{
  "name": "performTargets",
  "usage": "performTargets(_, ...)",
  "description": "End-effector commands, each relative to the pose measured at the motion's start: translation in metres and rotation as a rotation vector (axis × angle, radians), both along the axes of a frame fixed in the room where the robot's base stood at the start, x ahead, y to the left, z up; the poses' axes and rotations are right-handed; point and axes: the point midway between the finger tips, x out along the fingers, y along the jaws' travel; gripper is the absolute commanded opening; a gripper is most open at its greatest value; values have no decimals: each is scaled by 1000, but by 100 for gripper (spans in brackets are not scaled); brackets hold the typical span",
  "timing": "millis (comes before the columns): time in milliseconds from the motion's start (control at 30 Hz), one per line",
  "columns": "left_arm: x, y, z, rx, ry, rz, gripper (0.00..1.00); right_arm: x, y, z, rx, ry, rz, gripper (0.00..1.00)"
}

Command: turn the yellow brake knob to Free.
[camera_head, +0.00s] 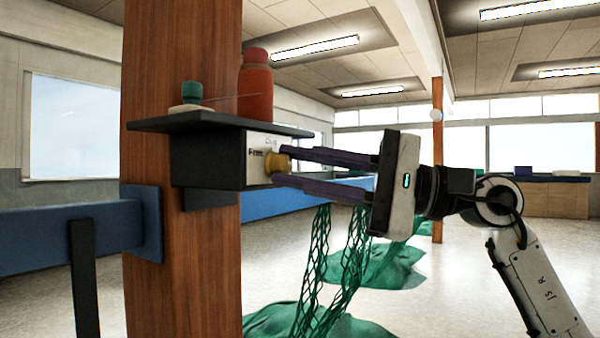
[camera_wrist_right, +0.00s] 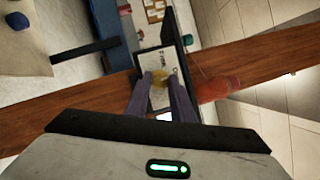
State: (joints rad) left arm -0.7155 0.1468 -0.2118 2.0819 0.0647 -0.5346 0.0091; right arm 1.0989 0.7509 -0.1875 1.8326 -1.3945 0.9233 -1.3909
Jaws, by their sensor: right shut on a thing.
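The yellow brake knob (camera_head: 277,163) sits on the white front plate (camera_head: 257,160) of a dark box fixed to the wooden post. My right gripper (camera_head: 280,164) reaches in from the right and is shut on the knob, with one finger above it and one below. "Free" is readable on the plate left of the knob; another word above is too small to read surely. In the right wrist view the knob (camera_wrist_right: 159,77) shows between the two purple fingers. The knob's pointer is not clear. My left gripper is not in view.
A dark shelf (camera_head: 220,123) above the box holds a red bottle (camera_head: 255,88) and a green spool (camera_head: 191,93). A blue beam (camera_head: 70,238) joins the post (camera_head: 180,270) at left. Green nets (camera_head: 350,265) hang and lie below my gripper.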

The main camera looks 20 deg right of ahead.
Motion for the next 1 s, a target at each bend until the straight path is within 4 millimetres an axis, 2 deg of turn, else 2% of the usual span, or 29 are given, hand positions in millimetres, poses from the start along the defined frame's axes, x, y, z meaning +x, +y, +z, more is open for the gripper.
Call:
performTargets(600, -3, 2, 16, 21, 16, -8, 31, 1, -2, 11, -461, -363, -3, 0)
performTargets(1000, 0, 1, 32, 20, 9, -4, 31, 0, -1, 12, -695, -546, -3, 0)
